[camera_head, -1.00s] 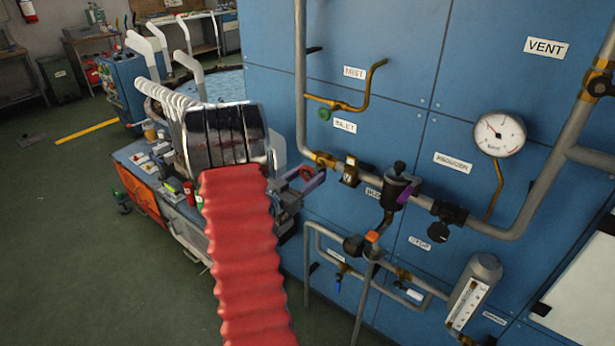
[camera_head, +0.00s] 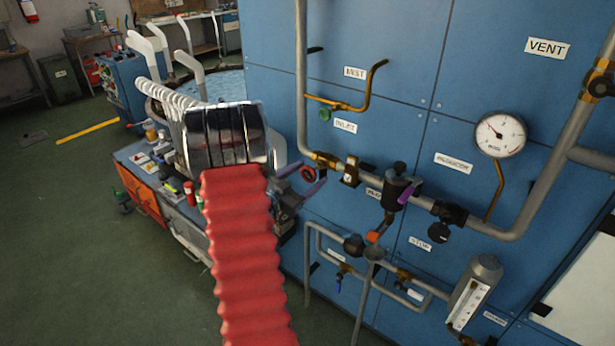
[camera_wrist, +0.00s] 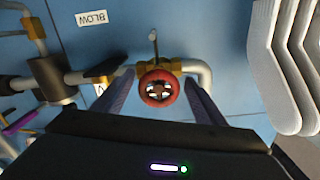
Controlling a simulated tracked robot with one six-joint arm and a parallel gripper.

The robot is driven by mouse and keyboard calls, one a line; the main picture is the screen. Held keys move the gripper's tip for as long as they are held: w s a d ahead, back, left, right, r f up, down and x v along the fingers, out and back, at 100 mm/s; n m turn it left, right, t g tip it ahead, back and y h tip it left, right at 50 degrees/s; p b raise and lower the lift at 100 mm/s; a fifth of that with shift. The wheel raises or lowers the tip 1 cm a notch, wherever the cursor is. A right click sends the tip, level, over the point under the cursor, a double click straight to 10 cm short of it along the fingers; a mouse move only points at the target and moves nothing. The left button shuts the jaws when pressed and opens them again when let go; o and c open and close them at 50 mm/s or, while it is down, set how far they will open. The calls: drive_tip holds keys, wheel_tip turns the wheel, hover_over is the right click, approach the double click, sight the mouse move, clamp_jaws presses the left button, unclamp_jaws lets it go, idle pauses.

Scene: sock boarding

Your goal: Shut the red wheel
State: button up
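The red wheel (camera_wrist: 158,88) is a small round handwheel on a brass valve on the blue panel. It sits in the middle of the wrist view, between the two purple fingers of my gripper (camera_wrist: 160,83). The fingers are apart, one on each side of the wheel, with a gap showing on both sides. I cannot tell how far the fingertips reach past the rim. In the head view the wheel (camera_head: 307,174) shows between the fingers of my gripper (camera_head: 302,178), left of the pipework.
A grey pipe with brass fittings (camera_head: 323,160) runs by the wheel. A black valve with a purple lever (camera_head: 397,188) and a pressure gauge (camera_head: 500,134) stand to the right. Pale curved forms (camera_wrist: 283,70) rise close to the right in the wrist view.

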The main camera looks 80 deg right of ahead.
drive_tip(key=shift+a, duration=0.15)
drive_tip(key=v, duration=1.3)
drive_tip(key=shift+w+a, duration=0.2)
drive_tip(key=shift+f, duration=0.1)
idle(0.4)
